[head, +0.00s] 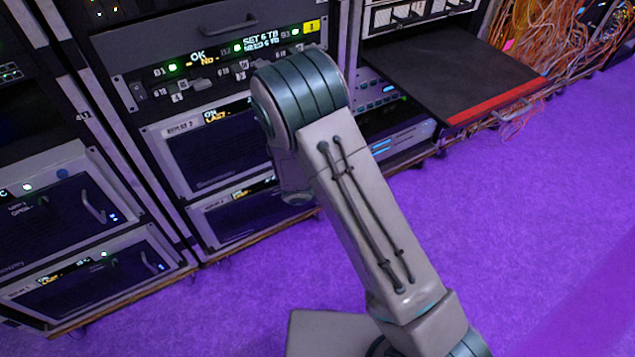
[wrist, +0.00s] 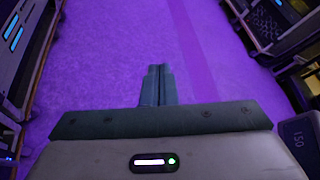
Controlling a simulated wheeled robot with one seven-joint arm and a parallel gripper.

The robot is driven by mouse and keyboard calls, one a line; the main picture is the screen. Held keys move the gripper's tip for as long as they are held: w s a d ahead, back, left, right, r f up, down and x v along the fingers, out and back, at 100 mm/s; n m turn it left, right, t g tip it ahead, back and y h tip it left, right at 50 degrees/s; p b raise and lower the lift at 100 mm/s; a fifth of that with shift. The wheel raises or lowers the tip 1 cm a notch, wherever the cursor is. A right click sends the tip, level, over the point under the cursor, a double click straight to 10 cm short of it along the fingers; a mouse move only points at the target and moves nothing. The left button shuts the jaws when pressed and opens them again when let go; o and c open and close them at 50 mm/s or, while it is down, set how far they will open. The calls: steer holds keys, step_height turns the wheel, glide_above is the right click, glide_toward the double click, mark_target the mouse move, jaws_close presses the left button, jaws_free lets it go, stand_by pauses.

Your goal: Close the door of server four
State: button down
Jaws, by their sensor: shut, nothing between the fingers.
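Several server units with dark glass fronts sit low in the racks in the head view. One is in the middle rack (head: 215,150), with another below it (head: 240,215). Two more are at the lower left, an upper one (head: 65,210) and a lower one (head: 90,290). Their fronts look shut, and I cannot read which is server four. A flat black panel with a red front edge (head: 495,101) juts out level from the right rack. My gripper (wrist: 157,84) is shut and empty over the purple floor in the wrist view. It is hidden in the head view.
A switch panel with lit displays (head: 225,65) is above the middle servers. Tangled orange cables (head: 575,45) hang at the upper right. The purple floor (head: 530,220) is clear to the right. Racks line both sides in the wrist view.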

steer(key=w+a+f+n+t+y, duration=0.3)
steer(key=a+f+n+t+y, duration=0.5)
steer(key=a+f+n+t, duration=1.05)
steer(key=w+d+n+g+b, duration=0.1)
steer(key=w, duration=0.3)
steer(key=w+d+n+g+b, duration=0.1)
steer(key=w+n+g, duration=0.1)
steer(key=w, duration=0.2)
steer(key=w+d+n+g+b, duration=0.1)
steer(key=w+n+g, duration=0.1)
steer(key=w, duration=0.1)
steer(key=shift+w+d+f, duration=0.1)
steer(key=shift+w+d, duration=0.2)
steer(key=shift+w, duration=0.1)
steer(key=shift+w+a, duration=0.25)
steer(key=shift+w, duration=0.25)
